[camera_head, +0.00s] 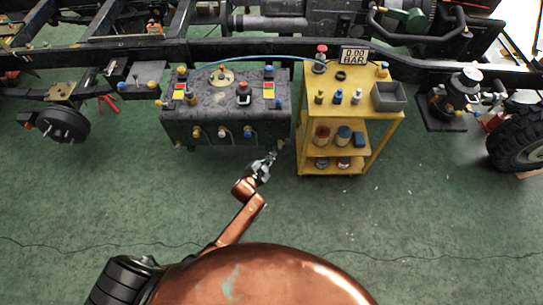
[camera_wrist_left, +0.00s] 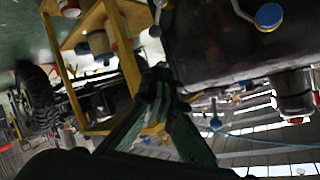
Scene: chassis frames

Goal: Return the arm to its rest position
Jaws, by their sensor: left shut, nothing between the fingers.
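My left arm reaches forward from the lower left in the head view. Its gripper (camera_head: 266,162) is shut and empty, in front of the lower right corner of the dark grey tank (camera_head: 205,107) and left of the yellow cart (camera_head: 335,174). In the left wrist view, tilted over, my left gripper's fingers (camera_wrist_left: 158,85) are together with nothing between them. The dark tank (camera_wrist_left: 215,40) fills the upper right there, and the yellow cart frame (camera_wrist_left: 125,50) is to the left. I cannot tell whether the fingers touch the tank. My right gripper is not in view.
The cart carries a grey bin (camera_head: 389,97), small fittings and a pressure display (camera_head: 354,56). A blue hose (camera_head: 250,59) runs above the tank. The truck chassis rail (camera_head: 240,46) crosses behind, with a wheel (camera_head: 518,140) at right. Green floor (camera_head: 420,220) is open in front.

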